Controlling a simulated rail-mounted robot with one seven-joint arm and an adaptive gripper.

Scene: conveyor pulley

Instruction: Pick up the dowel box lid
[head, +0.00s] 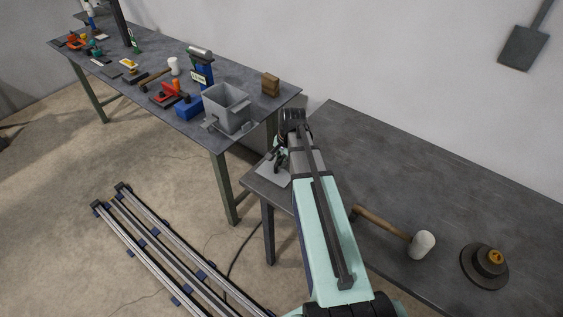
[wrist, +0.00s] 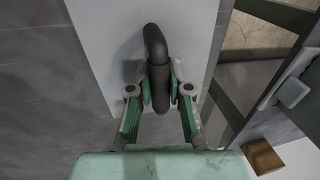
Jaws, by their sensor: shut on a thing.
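The dowel box lid is a flat light grey plate (head: 272,176) at the left corner of the near table, below my gripper (head: 281,158). In the wrist view the lid (wrist: 105,30) is a pale panel with a dark curved handle (wrist: 155,45). My gripper (wrist: 160,90) is shut on that handle, one green-sided finger on each side. My arm hides part of the lid in the head view. I cannot tell whether the lid touches the table or hangs just above it.
The near table (head: 440,180) holds a mallet (head: 421,244) and a round dark pulley-like part (head: 486,264). The far table (head: 120,85) carries an open grey box (head: 228,108), a wooden block (head: 270,84) and several tools. A gap separates the tables. Rails (head: 165,250) lie on the floor.

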